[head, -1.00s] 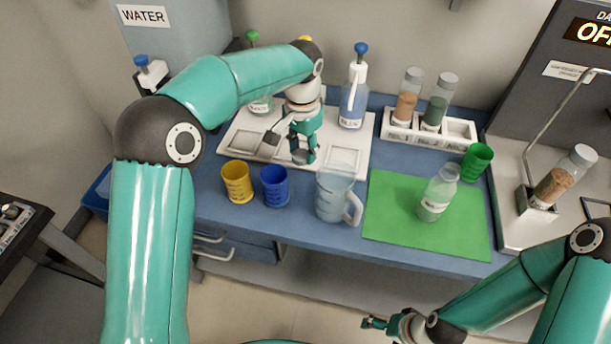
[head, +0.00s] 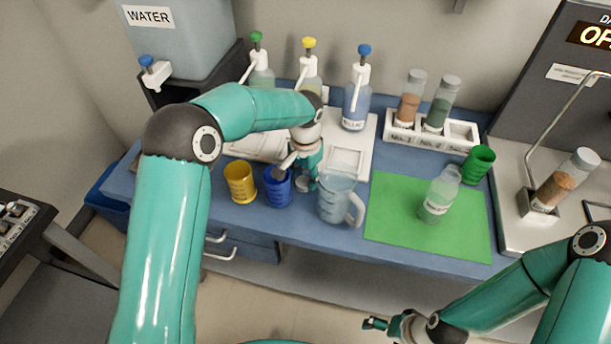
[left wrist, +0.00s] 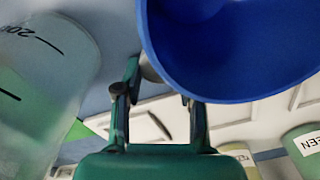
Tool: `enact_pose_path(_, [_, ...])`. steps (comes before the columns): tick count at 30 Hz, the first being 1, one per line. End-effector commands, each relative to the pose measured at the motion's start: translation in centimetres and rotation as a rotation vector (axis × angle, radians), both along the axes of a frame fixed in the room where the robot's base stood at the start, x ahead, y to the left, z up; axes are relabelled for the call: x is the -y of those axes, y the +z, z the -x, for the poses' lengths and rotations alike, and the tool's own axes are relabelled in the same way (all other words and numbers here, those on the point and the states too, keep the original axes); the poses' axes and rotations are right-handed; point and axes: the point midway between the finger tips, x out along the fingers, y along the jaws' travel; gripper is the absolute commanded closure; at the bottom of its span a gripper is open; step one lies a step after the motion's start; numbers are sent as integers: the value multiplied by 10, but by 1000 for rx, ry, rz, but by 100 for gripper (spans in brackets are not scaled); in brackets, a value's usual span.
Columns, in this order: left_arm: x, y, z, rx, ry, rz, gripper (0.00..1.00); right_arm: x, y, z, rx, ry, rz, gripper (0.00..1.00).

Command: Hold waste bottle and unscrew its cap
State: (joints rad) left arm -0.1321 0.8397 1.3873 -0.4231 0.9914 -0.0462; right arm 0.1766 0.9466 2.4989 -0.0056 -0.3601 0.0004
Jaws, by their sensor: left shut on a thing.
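A clear bottle (head: 438,196) with a white label stands upright on the green mat (head: 395,240); its top looks open. My left gripper (head: 303,182) is low over the bench, between the blue cup (head: 277,186) and the clear measuring jug (head: 338,198). It is shut on a small grey round piece that looks like a cap (head: 302,185). In the left wrist view the grey cap (left wrist: 149,72) shows between the fingers, partly hidden by the blue cup (left wrist: 235,50). My right gripper (head: 376,323) is in front of the bench, far from the bottle; its jaws are too small to read.
A yellow cup (head: 240,182) stands left of the blue one. A white tray (head: 365,150) and pump bottles stand behind. A rack (head: 452,141) with two capped vials and a green cup (head: 478,163) are beyond the mat. The mat's left part is clear.

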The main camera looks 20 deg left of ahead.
Motion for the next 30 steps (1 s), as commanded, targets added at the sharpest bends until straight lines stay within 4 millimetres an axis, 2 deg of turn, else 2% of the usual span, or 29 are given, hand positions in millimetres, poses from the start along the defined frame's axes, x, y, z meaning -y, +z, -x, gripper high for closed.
enact_pose_path(3, [0,-4,0,0,0,0,100,0,-3,0,0,0,0,14])
enact_pose_path(4, [0,-2,0,0,0,0,55,0,-2,0,0,0,0,14])
enact_pose_path(8, [0,-2,0,0,0,0,35,0,-2,0,0,0,0,14])
enact_pose_path(20, [0,3,0,1,1,0,35,0,0,0,0,0,0,14])
enact_pose_path(25, [0,23,-1,4,1,0,35,0,-2,0,0,0,0,14])
enact_pose_path(30, [0,58,0,6,1,1,35,0,-3,0,0,0,0,14])
